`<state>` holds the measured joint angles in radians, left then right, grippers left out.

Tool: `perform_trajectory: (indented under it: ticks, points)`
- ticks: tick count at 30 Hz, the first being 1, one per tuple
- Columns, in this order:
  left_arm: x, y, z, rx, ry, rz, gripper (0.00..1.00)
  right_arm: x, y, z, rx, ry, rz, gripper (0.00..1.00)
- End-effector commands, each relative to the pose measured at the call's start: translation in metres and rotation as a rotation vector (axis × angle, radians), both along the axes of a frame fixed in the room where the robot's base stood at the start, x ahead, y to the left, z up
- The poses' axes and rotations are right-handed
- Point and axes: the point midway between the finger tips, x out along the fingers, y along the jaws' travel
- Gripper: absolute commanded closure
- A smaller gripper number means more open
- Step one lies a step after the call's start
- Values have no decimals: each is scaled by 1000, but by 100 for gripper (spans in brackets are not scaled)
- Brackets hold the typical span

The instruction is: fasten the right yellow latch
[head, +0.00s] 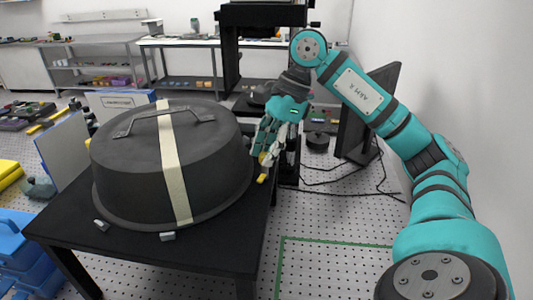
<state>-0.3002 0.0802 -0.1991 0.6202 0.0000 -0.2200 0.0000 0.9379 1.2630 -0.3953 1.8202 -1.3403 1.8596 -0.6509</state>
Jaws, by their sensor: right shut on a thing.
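A large dark round cover (125,165) with a top handle and a cream strip across it sits on a black table (110,257). The right yellow latch (262,178) shows as a small yellow piece at the cover's right side, low by the table edge. My right gripper (266,155) reaches down there from behind, its fingers shut on the latch. The fingers hide part of the latch, so I cannot tell how it sits against the cover. My left gripper is not in view.
Two small grey pieces (167,236) (101,225) sit at the cover's front rim. A dark monitor (366,115) and loose cables stand right of the gripper, near the white wall. Blue bins (20,255) stand at left.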

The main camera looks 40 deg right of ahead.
Motion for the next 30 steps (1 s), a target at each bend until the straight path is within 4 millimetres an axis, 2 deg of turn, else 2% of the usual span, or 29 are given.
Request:
perform_trajectory:
  ticks: [4, 13, 30]
  points:
    - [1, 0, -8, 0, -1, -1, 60, -1, -1, -2, -4, -2, -141, 100]
    - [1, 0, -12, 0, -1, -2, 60, -2, 1, 0, -2, -3, -423, 100]
    - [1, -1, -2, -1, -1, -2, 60, -3, 3, 2, -3, -3, -958, 100]
